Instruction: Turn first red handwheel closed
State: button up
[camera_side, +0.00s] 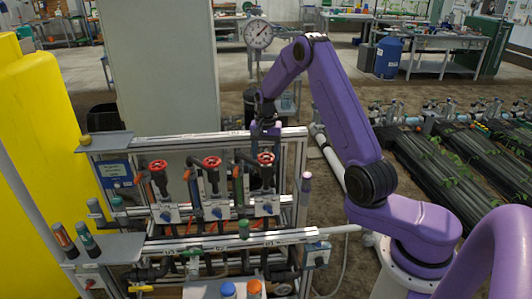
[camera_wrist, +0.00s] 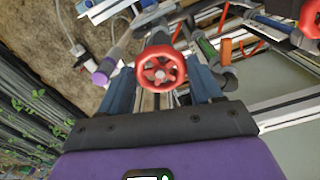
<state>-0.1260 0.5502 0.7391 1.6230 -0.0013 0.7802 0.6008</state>
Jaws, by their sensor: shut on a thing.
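Three red handwheels stand in a row on the skid's valves in the side view: the left one (camera_side: 158,166), the middle one (camera_side: 212,162) and the right one (camera_side: 266,158). My gripper (camera_side: 265,148) points down over the right handwheel. In the wrist view that wheel (camera_wrist: 160,70) lies between the two blue-grey fingers of my gripper (camera_wrist: 163,84), which are shut on its rim. The exact contact is too small to see in the side view. Another red handwheel (camera_wrist: 310,18) shows at the upper right of the wrist view.
The skid's metal frame (camera_side: 200,140) surrounds the valves, with pipes and blue knobs below the wheels. A grey panel (camera_side: 160,70) stands behind and a yellow tank (camera_side: 40,120) at left. A round gauge (camera_side: 258,33) is behind my arm. Planted troughs (camera_side: 440,160) lie to the right.

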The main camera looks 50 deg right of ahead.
aim_at(266, 157)
jog(key=o, duration=1.1)
jog(key=shift+c, duration=0.2)
notch_tip(266, 157, up, 18)
jog(key=shift+f, duration=0.25)
jog(key=shift+a, duration=0.1)
